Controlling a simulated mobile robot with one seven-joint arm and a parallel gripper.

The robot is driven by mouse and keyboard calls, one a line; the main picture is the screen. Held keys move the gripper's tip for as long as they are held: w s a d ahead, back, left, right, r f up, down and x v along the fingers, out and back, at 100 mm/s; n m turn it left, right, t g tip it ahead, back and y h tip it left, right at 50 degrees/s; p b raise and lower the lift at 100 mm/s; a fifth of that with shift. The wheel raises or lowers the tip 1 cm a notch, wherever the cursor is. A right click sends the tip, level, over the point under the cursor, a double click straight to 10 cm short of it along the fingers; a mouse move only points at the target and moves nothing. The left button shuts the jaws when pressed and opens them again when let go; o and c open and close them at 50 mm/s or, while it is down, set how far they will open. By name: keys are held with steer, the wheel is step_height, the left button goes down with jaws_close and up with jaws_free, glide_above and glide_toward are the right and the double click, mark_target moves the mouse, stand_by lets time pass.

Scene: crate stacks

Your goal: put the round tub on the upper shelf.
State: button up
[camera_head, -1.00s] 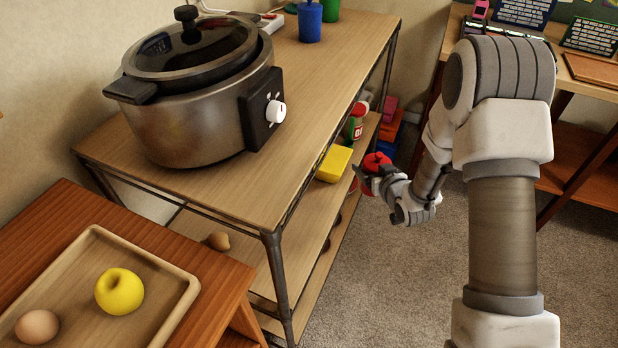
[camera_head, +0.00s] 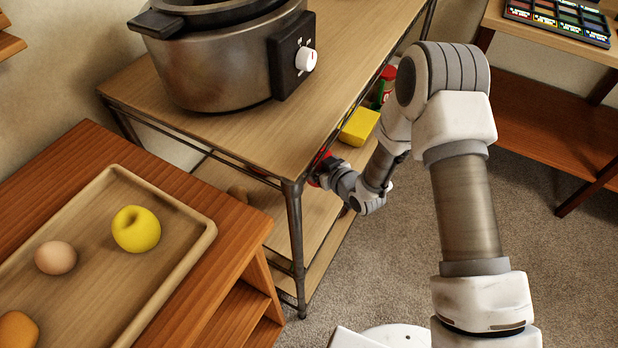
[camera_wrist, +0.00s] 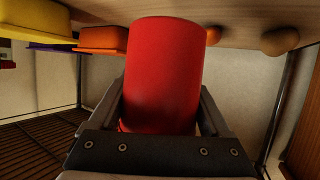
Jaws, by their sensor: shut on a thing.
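The round tub is red; in the wrist view the tub (camera_wrist: 163,75) stands between my two fingers and fills the middle. My gripper (camera_wrist: 160,122) is shut on its sides. In the head view only a small red part of the tub (camera_head: 322,164) shows, beside the front edge of the shelf unit, just under its top board. My gripper (camera_head: 318,180) is there mostly hidden by my wrist and a frame post. The unit has a top board (camera_head: 250,135), with a shelf (camera_head: 265,203) below it and another board lower down. The tub's exact depth over the shelf is unclear.
A yellow box (camera_head: 359,127) and a can (camera_head: 385,88) stand on the shelf under the top board. A brown roundish thing (camera_head: 237,193) lies further left. A metal post (camera_head: 294,235) is close to my gripper. A large cooker (camera_head: 215,60) occupies the top board.

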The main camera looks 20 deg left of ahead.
steer(key=shift+s+a+f, duration=0.1)
steer(key=shift+s+f, duration=0.35)
steer(key=shift+s, duration=0.15)
steer(key=shift+s+a+f, duration=0.1)
steer(key=shift+s+f, duration=0.3)
steer(key=shift+s, duration=0.2)
steer(key=shift+f+b, duration=0.95)
steer(key=shift+f, duration=0.9)
steer(key=shift+f, duration=0.2)
steer(key=o, duration=1.2)
steer(key=shift+c, duration=0.2)
steer(key=shift+r, duration=0.15)
steer(key=shift+d+r, duration=0.1)
steer(key=shift+r, duration=0.1)
steer(key=p+v, duration=0.3)
steer(key=v, duration=0.8)
steer(key=shift+s+d, duration=0.25)
steer(key=shift+d, duration=0.05)
